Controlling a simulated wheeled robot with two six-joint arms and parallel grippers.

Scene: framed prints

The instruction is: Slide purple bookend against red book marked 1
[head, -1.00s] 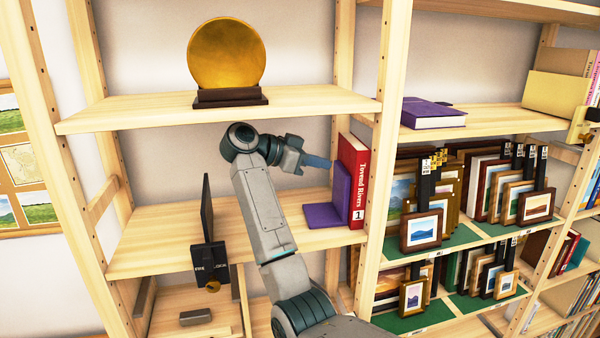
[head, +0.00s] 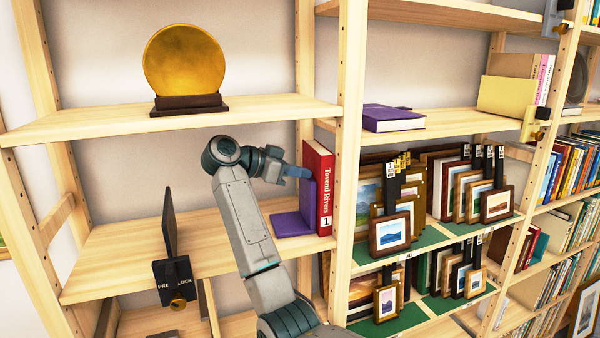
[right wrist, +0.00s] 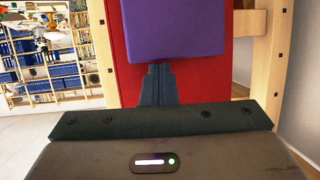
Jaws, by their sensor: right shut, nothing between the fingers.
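The red book (head: 324,190) marked 1 stands upright at the right end of the middle shelf, beside the shelf's upright post. The purple bookend (head: 308,205) stands at its left side, with its base plate (head: 288,225) flat on the shelf pointing left. The upright plate looks close to the book; I cannot tell if they touch. My right gripper (head: 300,171) is shut and empty, its tips at the bookend's upper part. In the right wrist view the shut fingers (right wrist: 158,84) point at the purple plate (right wrist: 172,28), with the red book (right wrist: 122,75) behind it. My left gripper is not in view.
A gold disc (head: 186,62) on a dark stand sits on the shelf above. A dark upright plate with a lettered tag (head: 175,280) stands at the left of the middle shelf. Framed prints (head: 390,233) fill the bay to the right. The shelf between is clear.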

